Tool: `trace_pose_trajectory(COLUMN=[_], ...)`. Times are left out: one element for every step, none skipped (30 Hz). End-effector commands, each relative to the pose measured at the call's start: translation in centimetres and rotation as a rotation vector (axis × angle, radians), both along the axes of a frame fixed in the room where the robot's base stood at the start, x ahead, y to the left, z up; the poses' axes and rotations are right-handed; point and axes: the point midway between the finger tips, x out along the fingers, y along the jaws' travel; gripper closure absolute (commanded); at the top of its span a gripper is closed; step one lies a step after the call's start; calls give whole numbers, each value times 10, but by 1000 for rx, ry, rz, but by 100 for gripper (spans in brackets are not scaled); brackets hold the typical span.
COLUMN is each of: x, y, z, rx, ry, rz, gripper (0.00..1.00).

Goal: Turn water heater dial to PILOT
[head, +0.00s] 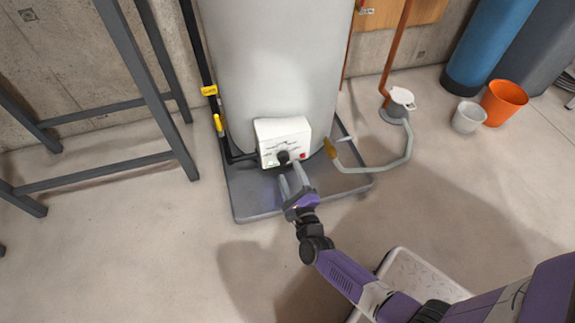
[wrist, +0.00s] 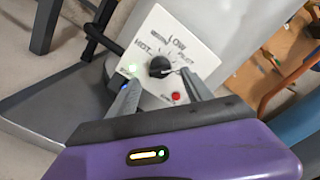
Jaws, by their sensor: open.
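The water heater (head: 275,60) is a tall pale grey tank with a white control box (head: 270,130) low on its front. The black round dial (head: 283,157) sits on that box. In the wrist view the dial (wrist: 160,66) is on the white panel (wrist: 190,25), with LOW printed above it and HOT at its left. A pale mark shows at the dial's lower right. My gripper (head: 290,172) is open, its fingertips just in front of and below the dial, one to each side. I cannot tell whether they touch it.
The heater stands in a grey drain pan (head: 250,205). A grey metal frame (head: 140,60) stands left.

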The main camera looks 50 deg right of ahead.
Motion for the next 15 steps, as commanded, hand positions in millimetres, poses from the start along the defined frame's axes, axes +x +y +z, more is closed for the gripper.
trace_pose_trajectory(x=[-8,-12,-16,-19,-22,-26,-28,-29,-30,-31,-32,-32,-32,-32,-32], y=[5,8,11,13,15,17,18,20,21,21,22,22,22,22,22], z=[3,2,2,2,2,1,1,1,1,1,1,0,0,0,0], rx=[-1,0,0,0,1,1,0,0,0,1,1,1,1,1,1], ry=[2,3,2,1,2,1,1,0,0,-1,-1,-1,-1,-1,-1], rz=[1,2,1,1,1,0,1,0,0,0,0,0,0,0,0], gripper=[42,42,42,42,42,42,42,42,42,42,42,42,42,42,42])
